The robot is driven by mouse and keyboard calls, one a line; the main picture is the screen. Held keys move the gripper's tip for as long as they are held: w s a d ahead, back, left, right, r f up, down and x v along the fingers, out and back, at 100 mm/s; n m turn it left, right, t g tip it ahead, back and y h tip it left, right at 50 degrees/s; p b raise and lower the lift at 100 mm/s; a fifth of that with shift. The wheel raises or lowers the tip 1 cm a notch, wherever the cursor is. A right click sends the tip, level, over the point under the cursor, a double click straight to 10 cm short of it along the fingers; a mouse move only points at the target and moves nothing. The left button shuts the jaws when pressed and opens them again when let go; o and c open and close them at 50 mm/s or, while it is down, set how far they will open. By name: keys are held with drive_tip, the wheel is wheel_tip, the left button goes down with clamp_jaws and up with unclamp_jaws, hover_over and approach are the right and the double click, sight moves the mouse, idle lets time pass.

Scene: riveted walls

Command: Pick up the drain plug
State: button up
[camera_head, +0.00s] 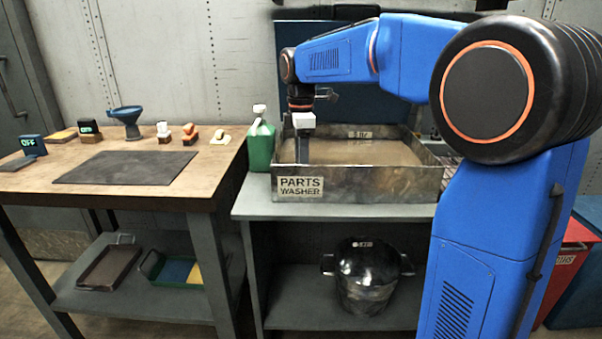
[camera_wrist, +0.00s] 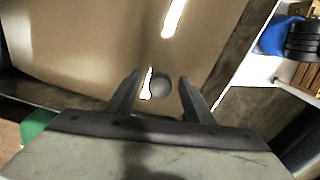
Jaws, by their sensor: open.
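The parts washer (camera_head: 375,184) is a grey metal basin full of murky brown liquid, on a grey bench. In the wrist view, a small round grey knob (camera_wrist: 160,84), apparently the drain plug, shows against the brown liquid. My gripper (camera_wrist: 160,77) is open, with one finger on each side of the knob in the picture. I cannot tell whether the fingers touch it or how far above it they are. In the head view, my gripper (camera_head: 302,152) points down into the left end of the basin, and the plug cannot be made out there.
A green jug (camera_head: 261,145) stands close to the basin's left end. A metal pot (camera_head: 367,275) sits on the shelf below.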

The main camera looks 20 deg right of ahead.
drive_tip(key=shift+f, duration=0.4)
drive_tip(key=c, duration=1.1)
drive_tip(key=shift+r, duration=0.1)
drive_tip(key=shift+c, duration=0.2)
